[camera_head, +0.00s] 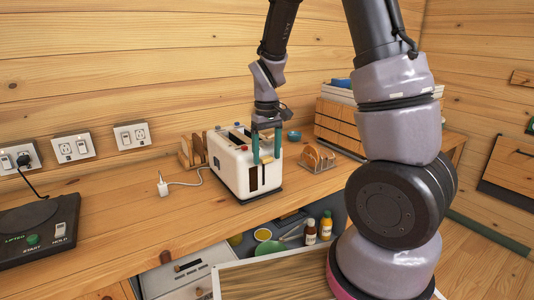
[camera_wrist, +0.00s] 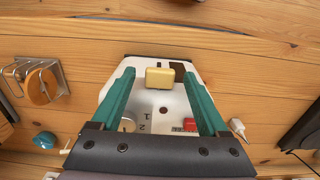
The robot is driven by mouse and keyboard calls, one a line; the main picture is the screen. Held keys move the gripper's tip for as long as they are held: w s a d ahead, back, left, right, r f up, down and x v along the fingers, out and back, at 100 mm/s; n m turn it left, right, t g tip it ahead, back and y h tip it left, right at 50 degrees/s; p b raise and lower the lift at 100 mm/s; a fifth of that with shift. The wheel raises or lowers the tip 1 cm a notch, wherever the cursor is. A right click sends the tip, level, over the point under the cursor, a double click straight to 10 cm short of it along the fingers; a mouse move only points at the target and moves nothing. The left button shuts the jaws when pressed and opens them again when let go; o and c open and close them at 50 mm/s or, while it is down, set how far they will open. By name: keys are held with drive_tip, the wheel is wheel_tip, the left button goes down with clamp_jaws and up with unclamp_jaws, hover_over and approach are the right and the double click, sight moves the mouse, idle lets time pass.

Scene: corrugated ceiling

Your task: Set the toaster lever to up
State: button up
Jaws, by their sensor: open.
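The white toaster (camera_head: 226,165) stands on the wooden counter, its slotted end toward me. In the wrist view the toaster (camera_wrist: 145,98) lies under my gripper, with a pale yellow lever knob (camera_wrist: 160,77) near its end. A tan patch between the fingers in the head view looks like the same knob. My gripper (camera_head: 266,158) reaches down over that end. Its green fingers are apart, one on each side of the knob, with gaps visible in the wrist view. I cannot tell finger contact or the lever's exact height. A red button (camera_wrist: 189,124) and a round dial (camera_wrist: 127,124) also show.
A rack with bread (camera_head: 318,158) stands right of the toaster, and another bread holder (camera_head: 193,150) behind it. A plug with cord (camera_head: 163,187) lies left. A small teal bowl (camera_head: 294,136) is behind.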

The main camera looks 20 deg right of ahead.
clamp_jaws()
idle(1.4)
